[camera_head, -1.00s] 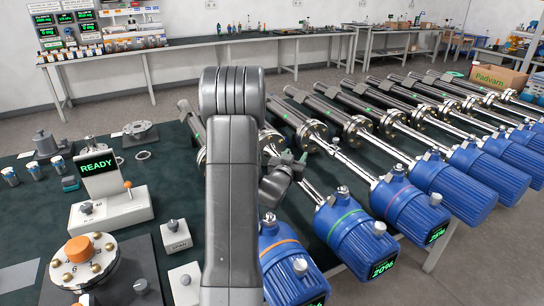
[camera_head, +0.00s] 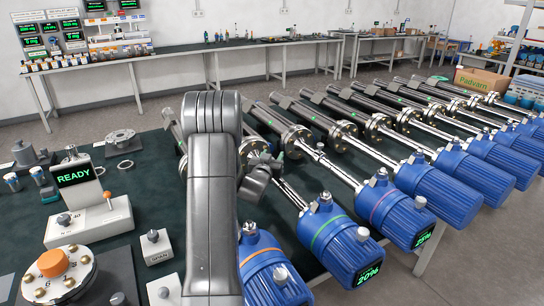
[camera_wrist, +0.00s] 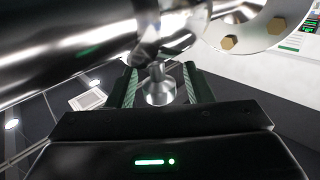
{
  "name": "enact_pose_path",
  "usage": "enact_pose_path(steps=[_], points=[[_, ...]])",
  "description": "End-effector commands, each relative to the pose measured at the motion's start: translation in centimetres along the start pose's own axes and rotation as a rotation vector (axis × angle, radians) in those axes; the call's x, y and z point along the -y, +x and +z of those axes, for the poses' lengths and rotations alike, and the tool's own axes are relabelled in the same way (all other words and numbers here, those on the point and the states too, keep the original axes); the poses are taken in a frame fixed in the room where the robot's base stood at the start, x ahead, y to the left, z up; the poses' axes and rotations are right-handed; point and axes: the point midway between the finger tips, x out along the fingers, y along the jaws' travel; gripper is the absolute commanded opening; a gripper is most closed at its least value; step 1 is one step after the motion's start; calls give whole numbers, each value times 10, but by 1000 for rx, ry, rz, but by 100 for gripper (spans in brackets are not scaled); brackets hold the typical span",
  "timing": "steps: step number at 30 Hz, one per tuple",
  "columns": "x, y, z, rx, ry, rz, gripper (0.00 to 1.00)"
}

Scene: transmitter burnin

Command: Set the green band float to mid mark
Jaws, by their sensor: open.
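The green band transmitter (camera_head: 330,237) is a blue ribbed housing with a green ring. Its display (camera_head: 369,273) reads 20%. A bright metal rod (camera_head: 291,194) runs from it up and left to a dark tube partly hidden behind my arm. My gripper (camera_head: 278,160) is beside the upper part of this rod. In the wrist view, my gripper's two fingers (camera_wrist: 159,84) stand open on either side of a small shiny metal knob (camera_wrist: 160,90), just under a large polished tube (camera_wrist: 70,45). I cannot tell whether the fingers touch the knob. No mid mark can be made out.
An orange band transmitter (camera_head: 268,268) lies to the left and a pink band one (camera_head: 395,210) to the right, with several more beyond. A READY panel (camera_head: 75,175) and a knob dial (camera_head: 55,275) stand on the dark bench mat at left. A flange (camera_wrist: 245,28) is close to the gripper.

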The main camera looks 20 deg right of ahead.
Motion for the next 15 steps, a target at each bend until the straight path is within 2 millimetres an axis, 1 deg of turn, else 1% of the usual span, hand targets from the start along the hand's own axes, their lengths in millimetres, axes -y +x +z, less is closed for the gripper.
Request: enact_pose_path(steps=[6,7,13,14,15], points=[[0,0,0,1,-1,0,46],[0,0,0,1,0,0,44],[0,0,0,1,0,0,5],[0,0,0,1,0,0,0],[0,0,0,1,0,0,0]])
